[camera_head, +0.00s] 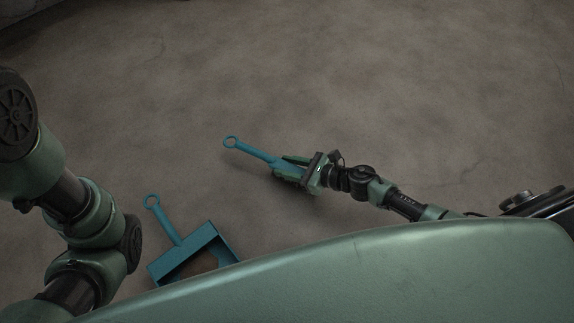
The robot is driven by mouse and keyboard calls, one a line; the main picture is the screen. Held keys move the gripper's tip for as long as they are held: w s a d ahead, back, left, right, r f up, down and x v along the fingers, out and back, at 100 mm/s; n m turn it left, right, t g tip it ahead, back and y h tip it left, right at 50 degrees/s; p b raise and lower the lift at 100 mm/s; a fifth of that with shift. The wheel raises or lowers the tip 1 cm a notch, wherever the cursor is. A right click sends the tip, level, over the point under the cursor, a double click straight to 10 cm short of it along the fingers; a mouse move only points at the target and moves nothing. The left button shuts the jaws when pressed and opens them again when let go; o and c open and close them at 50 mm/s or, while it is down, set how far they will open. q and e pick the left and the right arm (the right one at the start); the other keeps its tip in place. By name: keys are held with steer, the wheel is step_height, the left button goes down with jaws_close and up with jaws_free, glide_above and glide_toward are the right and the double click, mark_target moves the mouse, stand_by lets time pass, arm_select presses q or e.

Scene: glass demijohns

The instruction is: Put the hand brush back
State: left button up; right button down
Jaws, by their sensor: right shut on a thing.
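The hand brush (256,154) is teal with a ring at the end of its handle. My right gripper (288,168) is shut on it. The handle sticks out of the jaws toward the upper left. The jaws hide part of the brush, and its bristles do not show clearly. I cannot tell how high it is above the floor. A teal dustpan (208,238) with a ringed handle lies on the floor to the lower left, apart from the brush. My own green body covers its lower edge. My left arm comes in at the left, but its gripper is not visible.
The bare grey-brown concrete floor (400,90) is wide open above and around the brush. My left arm stands close to the left of the dustpan. No demijohns show in this view.

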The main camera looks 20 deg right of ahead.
steer(key=shift+f+b, duration=0.4)
steer(key=shift+f, duration=0.05)
steer(key=c, duration=0.9)
jaws_free()
steer(key=shift+o, duration=0.2)
